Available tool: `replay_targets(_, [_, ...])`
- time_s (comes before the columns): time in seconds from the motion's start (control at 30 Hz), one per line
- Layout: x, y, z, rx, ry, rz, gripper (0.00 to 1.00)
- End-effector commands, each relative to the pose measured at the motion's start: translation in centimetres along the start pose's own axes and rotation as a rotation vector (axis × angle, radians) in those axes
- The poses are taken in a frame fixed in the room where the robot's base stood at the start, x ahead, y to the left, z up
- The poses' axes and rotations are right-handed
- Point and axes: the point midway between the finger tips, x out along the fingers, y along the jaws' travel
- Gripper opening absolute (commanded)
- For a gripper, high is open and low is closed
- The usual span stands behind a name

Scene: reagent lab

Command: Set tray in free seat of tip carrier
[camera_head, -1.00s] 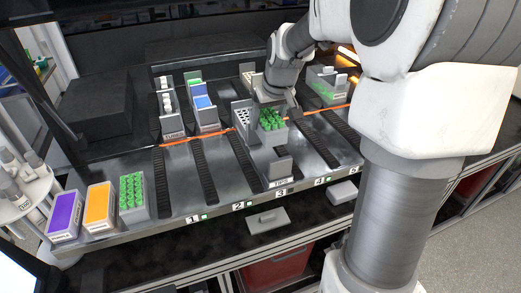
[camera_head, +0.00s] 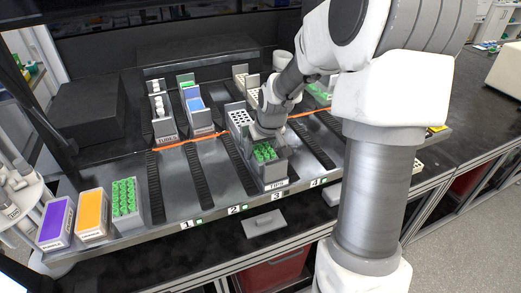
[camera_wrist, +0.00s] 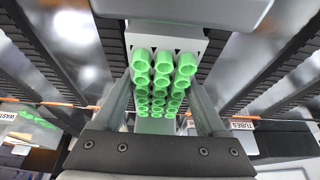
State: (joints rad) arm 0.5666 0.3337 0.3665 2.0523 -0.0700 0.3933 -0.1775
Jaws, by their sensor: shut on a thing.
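The tray of green tips (camera_head: 264,153) is at the front seat of the tip carrier (camera_head: 273,184), labelled TIPS, in lane 3. It looks level and low, between the carrier's front plate and the divider behind. I cannot tell whether its base touches the carrier floor. My gripper (camera_head: 266,138) is over the tray, shut on it. In the wrist view my gripper's fingers (camera_wrist: 161,100) lie along both sides of the green tips (camera_wrist: 161,75). The carrier's rear seat holds a rack with dark holes (camera_head: 240,119).
An orange cord (camera_head: 205,138) crosses the deck behind. A tube carrier (camera_head: 164,125) and a carrier with blue and green racks (camera_head: 198,115) stand left. Purple (camera_head: 56,222), orange (camera_head: 92,213) and green (camera_head: 127,197) racks stand front left. A grey block (camera_head: 265,222) lies below the front edge.

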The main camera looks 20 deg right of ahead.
Motion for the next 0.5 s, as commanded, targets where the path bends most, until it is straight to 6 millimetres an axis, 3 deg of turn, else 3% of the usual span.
replay_targets(0.27, [0.35, 0.0, 0.12, 0.0, 0.001, 0.0, 0.09])
replay_targets(0.3, [0.19, 0.0, 0.06, 0.0, 0.001, 0.0, 0.81])
replay_targets(0.4, [0.17, 0.0, 0.06, 0.0, 0.001, 0.0, 0.99])
replay_targets(0.5, [0.17, 0.0, 0.05, 0.0, 0.001, 0.0, 1.0])
